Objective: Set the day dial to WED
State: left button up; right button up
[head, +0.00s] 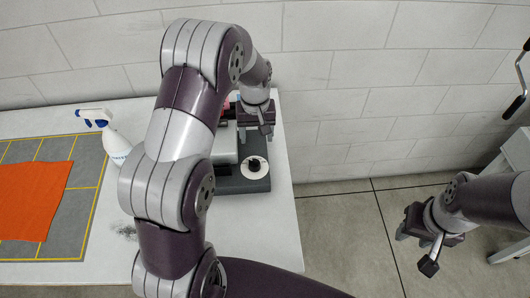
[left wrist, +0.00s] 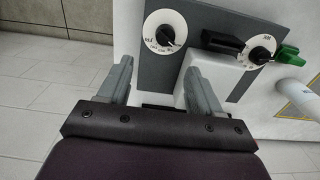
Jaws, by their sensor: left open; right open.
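A dark grey panel (left wrist: 200,15) in the left wrist view carries two white dials with black knobs. The left dial (left wrist: 178,20) has several small labels around its rim; its knob points to the lower right. The right dial (left wrist: 268,42) also has markings. The lettering is too small to tell which is the day dial or its setting. In the head view one dial (head: 262,172) shows on the machine's near end. My left gripper (left wrist: 158,68) is open and empty, apart from both dials. My right gripper (head: 424,246) is open and empty, away from the table.
A green knob (left wrist: 288,53) sits beside the right dial. A white and blue spray bottle (head: 115,145) and an orange cloth (head: 35,200) on a grey, yellow-lined mat (head: 85,170) are on the white table (head: 262,235). Open floor lies right of the table.

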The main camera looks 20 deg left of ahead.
aim_at(254, 161)
pick_arm(q)
jog(key=f+p, duration=0.1)
jog(key=f, duration=0.2)
jog(key=f+p, duration=0.1)
jog(key=f, duration=0.3)
jog(key=f+p, duration=0.1)
jog(key=f, duration=0.2)
jog(key=shift+s+a+f, duration=0.3)
jog(key=shift+s+f, duration=0.05)
jog(key=shift+f, duration=0.05)
jog(key=shift+s+a+f, duration=0.2)
jog(key=shift+s+f, duration=0.05)
jog(key=shift+f, duration=0.35)
jog(key=shift+w+d+f, duration=0.1)
jog(key=shift+w+d, duration=0.05)
jog(key=shift+w, duration=0.05)
jog(key=c, duration=1)
pick_arm(e)
jog(key=r, duration=0.2)
jog(key=s+r, duration=0.1)
jog(key=shift+a+r, duration=0.3)
jog(key=shift+a, duration=0.1)
